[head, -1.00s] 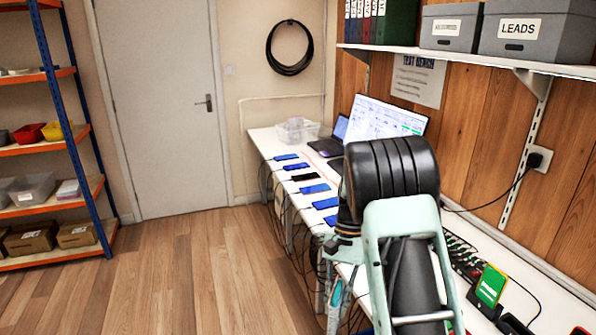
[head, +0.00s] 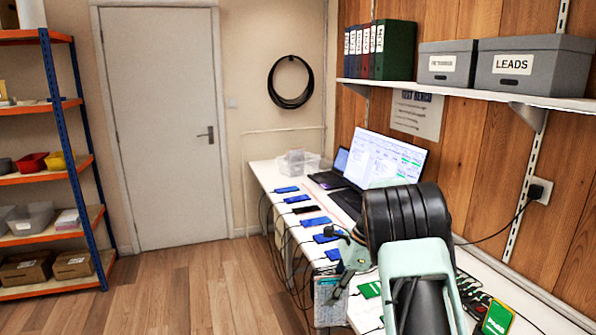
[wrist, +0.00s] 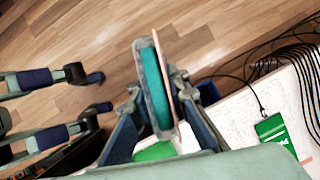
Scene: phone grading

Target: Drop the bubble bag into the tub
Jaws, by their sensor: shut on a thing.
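My gripper (wrist: 157,95) is shut on a thin flat thing, which I take for the bubble bag (wrist: 158,85). In the wrist view it is edge-on, with a grey rim, a teal strip and a pinkish side. In the head view the bag (head: 328,300) shows as a pale, patterned panel hanging upright at the bench's front edge, below my arm. My fingers are mostly hidden there. A clear, whitish tub (head: 297,163) stands at the far end of the bench, well beyond the bag. Its inside cannot be made out.
Several phones with cables lie along the white bench (head: 262,170). A laptop (head: 335,170) and monitor (head: 390,160) stand behind them. A green-screened phone (head: 497,320) is at the near right. A shelf rack (head: 60,120) with bins stands left. The wooden floor between is clear.

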